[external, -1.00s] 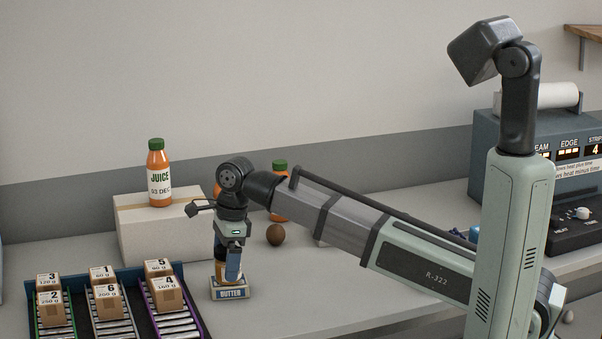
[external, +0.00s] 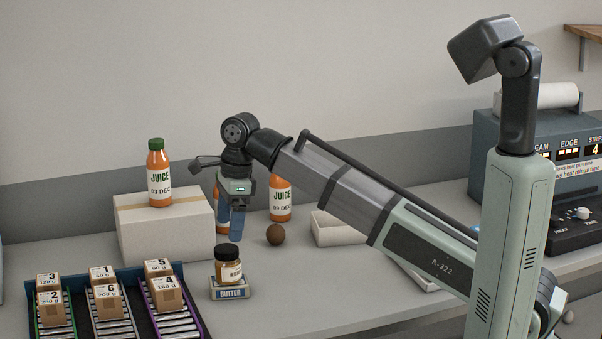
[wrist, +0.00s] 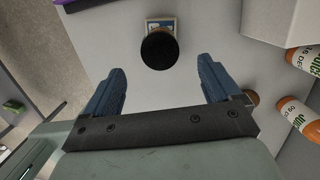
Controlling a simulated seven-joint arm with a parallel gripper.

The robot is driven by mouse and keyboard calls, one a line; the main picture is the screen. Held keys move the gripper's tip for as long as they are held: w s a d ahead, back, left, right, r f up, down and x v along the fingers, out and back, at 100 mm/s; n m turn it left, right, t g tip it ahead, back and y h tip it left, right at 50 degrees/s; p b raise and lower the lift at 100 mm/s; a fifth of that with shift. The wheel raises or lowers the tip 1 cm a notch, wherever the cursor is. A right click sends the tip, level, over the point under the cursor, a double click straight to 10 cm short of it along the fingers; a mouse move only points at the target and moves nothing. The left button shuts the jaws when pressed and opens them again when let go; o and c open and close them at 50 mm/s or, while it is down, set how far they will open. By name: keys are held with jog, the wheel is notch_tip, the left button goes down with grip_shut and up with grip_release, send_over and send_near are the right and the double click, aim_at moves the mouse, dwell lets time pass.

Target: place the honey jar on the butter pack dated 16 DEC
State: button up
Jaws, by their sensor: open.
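The honey jar (external: 228,268), amber with a black lid and a pale label, stands upright on the butter pack (external: 229,292), a small box marked BUTTER. No date on the pack can be read. In the wrist view the jar's black lid (wrist: 160,50) covers most of the pack (wrist: 160,23). My gripper (external: 237,236) is open and empty, above and apart from the jar. In the wrist view its two blue fingers (wrist: 162,90) are spread wide, with the lid ahead of the gap between them.
A cardboard box (external: 165,225) with a juice bottle (external: 159,175) on top stands behind left. More juice bottles (external: 280,200), a brown ball (external: 275,235) and a white tray (external: 338,231) are behind right. A rack of small parcels (external: 107,300) is at front left. The counter right of the butter is clear.

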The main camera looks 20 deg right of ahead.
jog(key=shift+d+r, duration=0.2)
jog(key=shift+r, duration=1.05)
